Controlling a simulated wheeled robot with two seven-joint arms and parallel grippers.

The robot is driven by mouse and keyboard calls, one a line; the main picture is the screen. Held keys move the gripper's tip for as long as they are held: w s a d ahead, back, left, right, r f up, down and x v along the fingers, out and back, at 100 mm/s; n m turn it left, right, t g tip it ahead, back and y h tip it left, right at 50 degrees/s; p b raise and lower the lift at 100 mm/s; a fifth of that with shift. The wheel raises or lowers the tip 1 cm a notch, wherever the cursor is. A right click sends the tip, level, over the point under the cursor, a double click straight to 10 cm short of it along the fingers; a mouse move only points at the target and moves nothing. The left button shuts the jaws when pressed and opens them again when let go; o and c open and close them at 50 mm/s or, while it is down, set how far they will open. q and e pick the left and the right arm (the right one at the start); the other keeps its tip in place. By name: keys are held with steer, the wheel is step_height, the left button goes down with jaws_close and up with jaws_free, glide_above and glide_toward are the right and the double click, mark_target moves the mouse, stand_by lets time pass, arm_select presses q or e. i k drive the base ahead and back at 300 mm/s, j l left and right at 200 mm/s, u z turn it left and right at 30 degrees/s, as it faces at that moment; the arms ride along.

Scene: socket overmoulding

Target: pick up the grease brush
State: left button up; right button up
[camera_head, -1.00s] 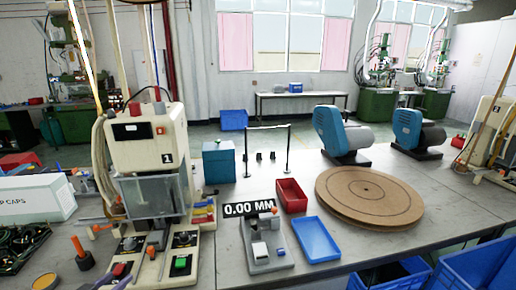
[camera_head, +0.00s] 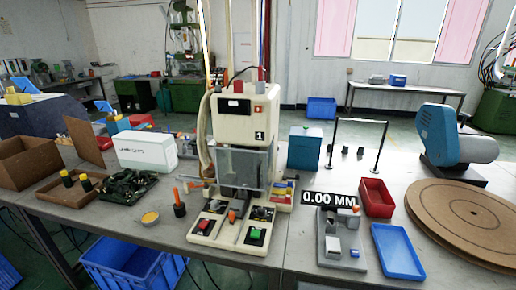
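A small upright orange-handled item, which looks like the grease brush (camera_head: 176,195), stands in a dark round holder (camera_head: 180,210) on the table. It is left of the cream machine's base, and its lower end is hidden in the holder. A small round yellow-topped tin (camera_head: 150,217) lies just left of it near the table's front edge. Neither of my grippers shows in the head view.
The cream machine (camera_head: 244,112) stands right of the brush. A dark tray of tangled black parts (camera_head: 128,186), a white box (camera_head: 147,150) and a brown tray (camera_head: 62,192) are to the left. A blue crate (camera_head: 125,262) sits below the table edge.

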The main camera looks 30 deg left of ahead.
mark_target(176, 192)
steer(key=j+u, duration=0.1)
steer(key=u, duration=0.3)
steer(key=j+u, duration=0.1)
steer(key=u, duration=0.3)
steer(key=i+j+u, duration=0.1)
steer(key=u, duration=0.75)
steer(key=z, duration=0.25)
steer(key=i+j, duration=0.05)
steer(key=j, duration=0.05)
